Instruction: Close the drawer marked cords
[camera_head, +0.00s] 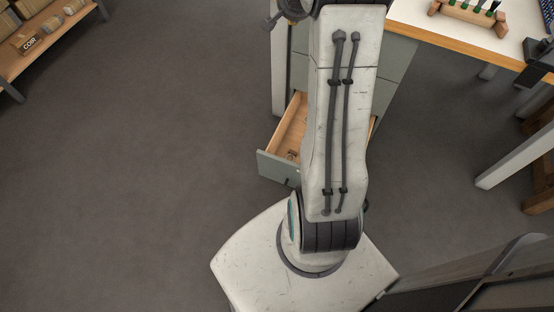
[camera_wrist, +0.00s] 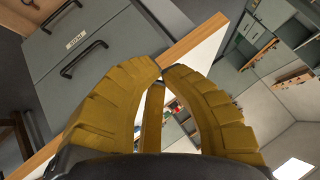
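A grey-green drawer (camera_head: 277,166) with a wooden inside stands pulled out low on the cabinet (camera_head: 393,62) under the table. My arm hides part of it, and no label shows on its front. Some small dark items lie inside. The wrist view shows grey drawer fronts (camera_wrist: 115,55) with dark bar handles and one small white label (camera_wrist: 75,42), too small to read surely. My gripper (camera_wrist: 162,68) has its yellow-brown fingers brought together at the tips, with nothing seen held. It is near the table edge in the wrist view, apart from any handle as far as I can tell.
The table (camera_head: 418,14) has a wooden edge and bears a wooden block (camera_head: 467,14) with dark tufts. A shelf (camera_head: 60,30) with a box marked COIR stands at the upper left. Grey floor left of the open drawer is clear. Table legs stand at the right.

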